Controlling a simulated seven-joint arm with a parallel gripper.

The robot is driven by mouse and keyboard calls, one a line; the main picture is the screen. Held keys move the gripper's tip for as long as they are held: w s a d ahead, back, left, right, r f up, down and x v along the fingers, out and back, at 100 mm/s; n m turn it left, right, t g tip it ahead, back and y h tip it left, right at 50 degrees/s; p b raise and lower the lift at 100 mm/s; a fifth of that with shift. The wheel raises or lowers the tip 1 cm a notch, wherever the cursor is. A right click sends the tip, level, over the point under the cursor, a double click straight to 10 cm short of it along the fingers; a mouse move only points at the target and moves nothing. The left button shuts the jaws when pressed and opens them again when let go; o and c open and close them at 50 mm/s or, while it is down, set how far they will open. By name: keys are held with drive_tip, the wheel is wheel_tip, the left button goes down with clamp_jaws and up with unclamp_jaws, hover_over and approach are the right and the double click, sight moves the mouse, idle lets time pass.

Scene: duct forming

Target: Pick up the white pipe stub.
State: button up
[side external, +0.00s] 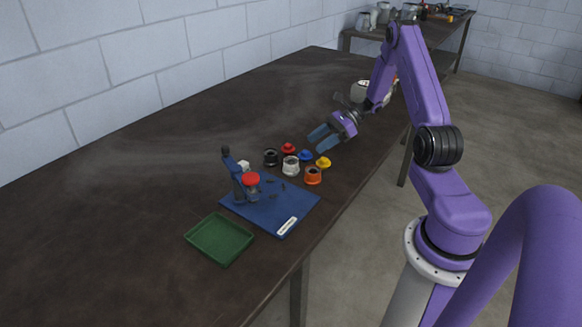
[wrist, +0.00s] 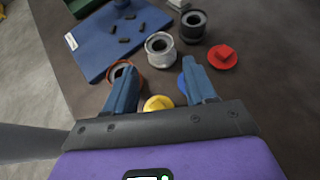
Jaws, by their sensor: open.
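The white pipe stub (side external: 290,166) stands upright on the dark table, next to the blue mat's far edge. It also shows in the wrist view (wrist: 159,49), ahead of my fingertips, with a dark opening on top. My gripper (side external: 318,134) is open and empty, above the table and beyond the stub. In the wrist view its two blue fingers (wrist: 165,75) stand apart, with nothing between their tips. The left finger partly covers the orange pipe stub (side external: 313,176).
A black stub (side external: 270,157), red cap (side external: 288,148), blue cap (side external: 305,155) and yellow cap (side external: 323,162) surround the white stub. A blue mat (side external: 290,210) holds a blue upright fixture (side external: 238,178) with a red-topped part. A green tray (side external: 219,238) lies nearer. The table's far left is clear.

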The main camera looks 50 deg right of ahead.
sight(291, 162)
drive_tip(key=x, duration=0.9)
drive_tip(key=shift+w+a+f, duration=0.1)
drive_tip(key=shift+a+f, duration=0.15)
drive_tip(key=shift+f, duration=0.1)
drive_tip(key=c, duration=0.7)
